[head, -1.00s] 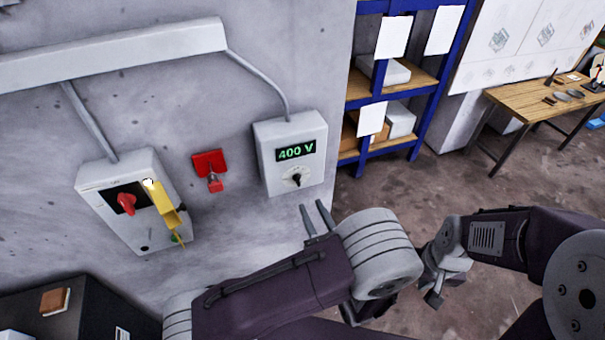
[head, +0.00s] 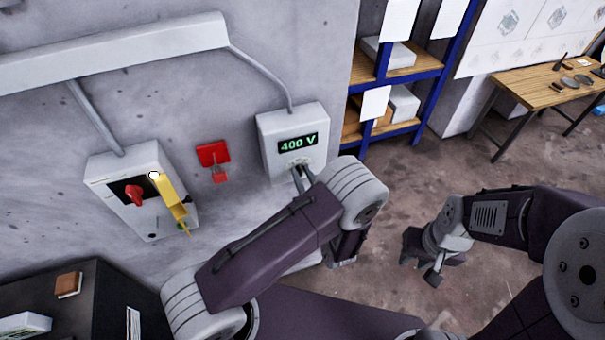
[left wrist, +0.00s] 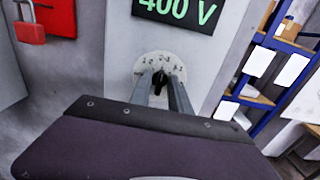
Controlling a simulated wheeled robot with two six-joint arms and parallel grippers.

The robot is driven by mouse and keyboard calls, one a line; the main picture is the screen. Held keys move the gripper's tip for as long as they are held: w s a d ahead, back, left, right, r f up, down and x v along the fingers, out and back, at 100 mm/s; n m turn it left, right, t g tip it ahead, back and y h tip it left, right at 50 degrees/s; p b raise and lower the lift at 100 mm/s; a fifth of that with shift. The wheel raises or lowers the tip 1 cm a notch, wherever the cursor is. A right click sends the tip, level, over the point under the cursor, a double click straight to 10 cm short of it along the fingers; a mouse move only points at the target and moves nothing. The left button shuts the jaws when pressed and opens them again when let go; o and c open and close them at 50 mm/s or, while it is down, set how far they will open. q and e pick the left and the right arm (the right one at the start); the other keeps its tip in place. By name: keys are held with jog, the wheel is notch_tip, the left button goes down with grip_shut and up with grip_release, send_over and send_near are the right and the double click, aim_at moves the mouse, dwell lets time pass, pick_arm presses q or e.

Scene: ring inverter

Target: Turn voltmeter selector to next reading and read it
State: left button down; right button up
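The voltmeter box (head: 270,151) is a grey wall unit whose green display (head: 298,143) reads 400 V; the display also shows in the left wrist view (left wrist: 178,9). Below it is the selector, a black knob on a pale round dial with markings (left wrist: 145,66). My left gripper (head: 301,174) is at the selector, and its two fingers (left wrist: 162,85) reach up to either side of the knob with a gap between them. I cannot tell whether they touch it. The knob is largely hidden between the fingers. My right gripper (head: 433,276) hangs low over the floor, away from the wall, its fingers unclear.
To the left are a red padlock on a red plate (head: 213,154) and a grey switch box (head: 112,168) with a red rotary handle and yellow piece. A blue shelf rack (head: 436,85) and wooden table (head: 535,84) stand at the right. Open floor lies between.

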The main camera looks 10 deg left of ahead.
pick_arm(q)
jog(key=shift+m, duration=0.3)
jog(key=shift+w+d+m+p, duration=0.1)
jog(key=shift+m+p, duration=0.15)
jog(key=shift+m, duration=1.8)
jog(key=shift+d+m+p, duration=0.1)
jog(key=shift+m+p, duration=0.15)
jog(key=shift+m, duration=1.8)
jog(key=c, duration=1.6)
grip_release()
jog(key=shift+o, duration=0.3)
